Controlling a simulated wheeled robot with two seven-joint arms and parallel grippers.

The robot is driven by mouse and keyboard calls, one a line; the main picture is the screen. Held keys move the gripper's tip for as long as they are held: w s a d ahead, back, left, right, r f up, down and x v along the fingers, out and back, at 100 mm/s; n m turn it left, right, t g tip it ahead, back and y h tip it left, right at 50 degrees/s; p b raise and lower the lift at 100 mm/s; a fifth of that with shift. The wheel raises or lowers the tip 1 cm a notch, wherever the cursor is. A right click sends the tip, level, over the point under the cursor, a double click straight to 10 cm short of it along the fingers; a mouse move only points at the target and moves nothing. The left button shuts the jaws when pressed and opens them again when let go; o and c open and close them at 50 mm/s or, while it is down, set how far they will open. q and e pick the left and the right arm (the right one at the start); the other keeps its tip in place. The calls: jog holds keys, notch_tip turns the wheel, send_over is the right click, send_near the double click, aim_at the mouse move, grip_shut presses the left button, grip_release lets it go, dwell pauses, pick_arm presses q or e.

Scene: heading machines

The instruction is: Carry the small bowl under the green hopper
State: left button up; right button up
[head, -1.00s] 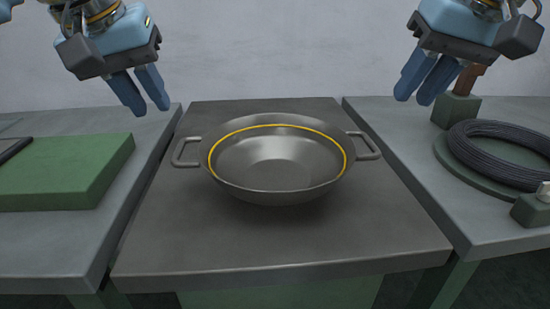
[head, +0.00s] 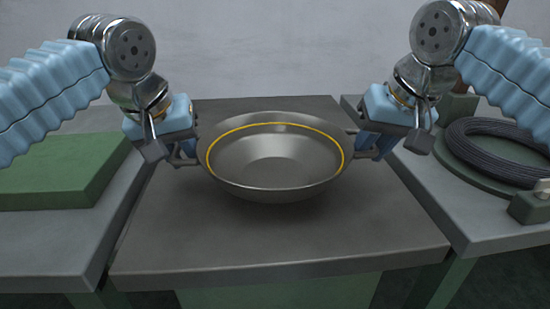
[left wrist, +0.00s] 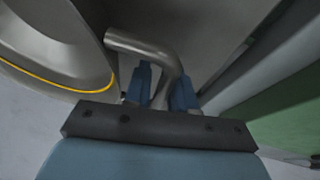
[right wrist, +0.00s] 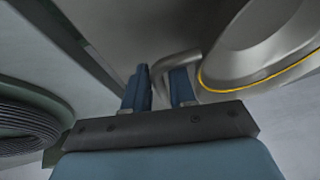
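A wide grey metal bowl (head: 275,186) with a yellow line inside its rim and a handle on each side stands upright on the middle table. It looks empty. My left gripper (head: 180,155) is at the left handle; in the left wrist view its two blue fingers (left wrist: 162,88) stand apart, one on each side of the handle bar (left wrist: 150,48). My right gripper (head: 370,148) is at the right handle; in the right wrist view its fingers (right wrist: 161,88) straddle that handle (right wrist: 172,62), apart. Neither looks clamped. No green hopper is in view.
The middle table (head: 280,240) is bare in front of the bowl. A green block (head: 55,185) lies on the left table. A coil of dark cable (head: 500,150) lies on a green round base on the right table. Narrow gaps separate the tables.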

pick_arm(q)
jog(key=shift+c, duration=0.5)
pick_arm(e)
jog(key=shift+f, duration=0.1)
jog(key=shift+c, duration=0.4)
pick_arm(q)
grip_shut()
pick_arm(e)
grip_shut()
